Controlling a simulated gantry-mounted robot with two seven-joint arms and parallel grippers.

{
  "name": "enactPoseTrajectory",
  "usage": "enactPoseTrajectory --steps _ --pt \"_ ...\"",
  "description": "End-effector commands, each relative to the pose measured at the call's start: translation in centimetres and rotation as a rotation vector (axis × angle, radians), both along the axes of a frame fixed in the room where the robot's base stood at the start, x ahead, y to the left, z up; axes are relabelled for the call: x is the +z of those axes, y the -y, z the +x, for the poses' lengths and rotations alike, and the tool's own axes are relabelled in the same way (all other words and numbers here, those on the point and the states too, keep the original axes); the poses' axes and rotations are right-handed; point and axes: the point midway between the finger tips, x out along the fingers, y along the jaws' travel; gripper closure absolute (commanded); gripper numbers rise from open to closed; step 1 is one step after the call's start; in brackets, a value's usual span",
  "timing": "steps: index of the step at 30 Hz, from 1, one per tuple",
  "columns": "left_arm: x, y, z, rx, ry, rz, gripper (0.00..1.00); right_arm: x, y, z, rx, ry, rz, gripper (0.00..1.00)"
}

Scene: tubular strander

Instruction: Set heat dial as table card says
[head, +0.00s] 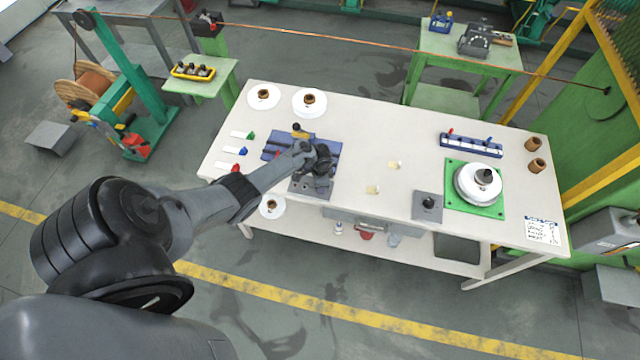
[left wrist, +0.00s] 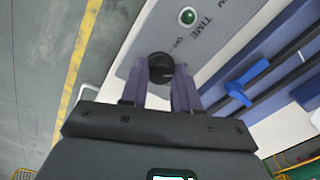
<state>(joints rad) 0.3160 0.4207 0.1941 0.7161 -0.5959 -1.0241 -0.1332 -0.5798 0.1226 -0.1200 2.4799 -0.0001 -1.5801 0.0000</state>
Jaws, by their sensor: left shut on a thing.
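My left gripper (head: 318,165) is over a grey panel (head: 306,187) at the left-middle of the white table. In the left wrist view my left gripper (left wrist: 161,82) has its two fingers closed around a round black dial knob (left wrist: 161,68). The knob sits on the grey panel (left wrist: 137,55), beside the printed word TIME and a green lamp (left wrist: 187,16). Another label is cut off at the picture's top. The knob's setting cannot be read. A table card (head: 543,231) lies at the right end; its writing is too small to read. My right gripper is not in view.
A blue fixture (head: 283,146) adjoins the panel; its blue handle (left wrist: 247,85) shows close by. A second grey box with a black knob (head: 428,206) and a green plate (head: 455,208) with a white disc (head: 473,190) stand right. White spools (head: 309,108) stand behind.

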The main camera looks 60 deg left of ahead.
Motion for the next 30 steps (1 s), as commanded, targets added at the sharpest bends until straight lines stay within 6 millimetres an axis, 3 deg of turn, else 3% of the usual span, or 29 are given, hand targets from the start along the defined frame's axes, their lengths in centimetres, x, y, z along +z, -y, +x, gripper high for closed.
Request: enactPoseTrajectory --steps 30 --pt "-0.2 -0.2 0.0 -0.933 0.0 0.002 1.0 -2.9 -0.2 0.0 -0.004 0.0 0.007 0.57"
